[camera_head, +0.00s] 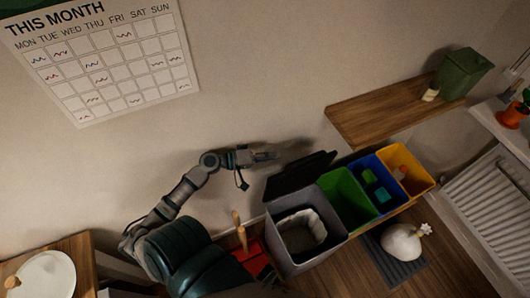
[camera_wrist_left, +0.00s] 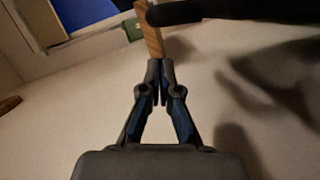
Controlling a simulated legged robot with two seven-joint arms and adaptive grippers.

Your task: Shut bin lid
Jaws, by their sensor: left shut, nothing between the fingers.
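The grey bin (camera_head: 316,256) stands at lower centre in the head view, with a pale liner (camera_head: 303,228) inside. Its dark lid (camera_head: 301,174) is open, tilted up at the back of the bin towards the wall. My left gripper (camera_head: 277,155) is shut and empty, just left of the lid's upper edge and near the wall. I cannot tell whether it touches the lid. In the left wrist view the fingers (camera_wrist_left: 161,68) are together, with a dark edge, possibly the lid, above them. My right gripper is not in view.
Green (camera_head: 347,199), blue (camera_head: 378,184) and yellow (camera_head: 405,171) open bins stand to the right. A wooden shelf (camera_head: 385,111) juts from the wall above them. A red dustpan (camera_head: 252,258) is left of the grey bin. A white bag (camera_head: 400,244) lies on a dark mat.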

